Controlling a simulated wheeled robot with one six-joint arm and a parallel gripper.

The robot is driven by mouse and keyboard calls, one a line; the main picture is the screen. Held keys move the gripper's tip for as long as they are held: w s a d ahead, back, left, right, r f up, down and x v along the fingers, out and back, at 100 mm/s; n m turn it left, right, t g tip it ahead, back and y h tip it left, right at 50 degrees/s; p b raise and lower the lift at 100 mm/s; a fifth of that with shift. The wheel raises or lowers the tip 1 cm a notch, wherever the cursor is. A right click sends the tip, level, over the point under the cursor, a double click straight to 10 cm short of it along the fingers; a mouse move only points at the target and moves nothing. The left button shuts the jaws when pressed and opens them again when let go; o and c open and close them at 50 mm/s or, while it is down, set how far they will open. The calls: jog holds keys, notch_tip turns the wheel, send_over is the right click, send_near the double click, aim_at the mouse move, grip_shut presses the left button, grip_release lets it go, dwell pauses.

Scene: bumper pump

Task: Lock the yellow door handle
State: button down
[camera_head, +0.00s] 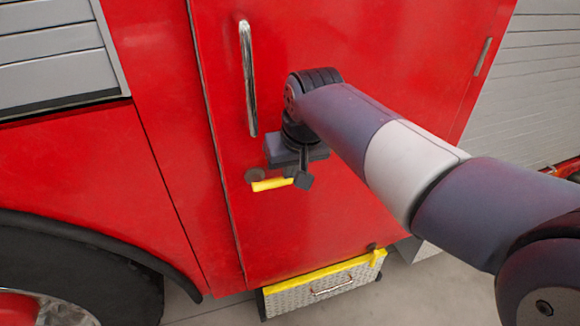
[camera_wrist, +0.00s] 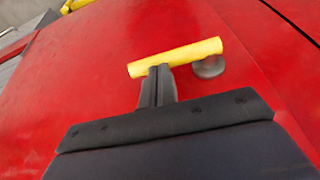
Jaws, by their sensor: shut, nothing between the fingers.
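The yellow door handle (camera_head: 272,184) sits low on the left side of the red door, lying nearly level, with a grey round base at its left end. In the wrist view the yellow handle (camera_wrist: 175,57) runs across the middle, and its grey round base (camera_wrist: 208,67) shows at its right end. My gripper (camera_head: 302,181) is shut, with its tips at the handle's right end. In the wrist view my gripper (camera_wrist: 158,72) covers part of the handle's edge. I cannot tell whether the tips touch it. Nothing is between the fingers.
The red door (camera_head: 320,235) has a long silver grab bar (camera_head: 248,78) above the yellow handle, close to my wrist. A metal step with a yellow edge (camera_head: 320,285) juts out below the door. A black wheel (camera_head: 75,270) is at lower left. The door surface below the handle is clear.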

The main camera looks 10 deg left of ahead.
jog(key=shift+d+f+y, duration=0.15)
jog(key=shift+f+y, duration=0.15)
jog(key=f+m+g+y+b, duration=0.1)
jog(key=f+g+y+b, duration=0.1)
jog(key=f+y+b, duration=0.1)
jog(key=s+a+f+m+g+y+b, duration=0.1)
jog(key=f+g+y+b, duration=0.1)
jog(key=y+b, duration=0.4)
jog(key=a+f+m+g+y+b, duration=0.1)
jog(key=f+g+y+b, duration=0.1)
jog(key=f+y+b, duration=0.2)
jog(key=shift+s+a+f+m+y+b, duration=0.2)
jog(key=shift+f+m+y+b, duration=0.15)
jog(key=shift+b, duration=1.35)
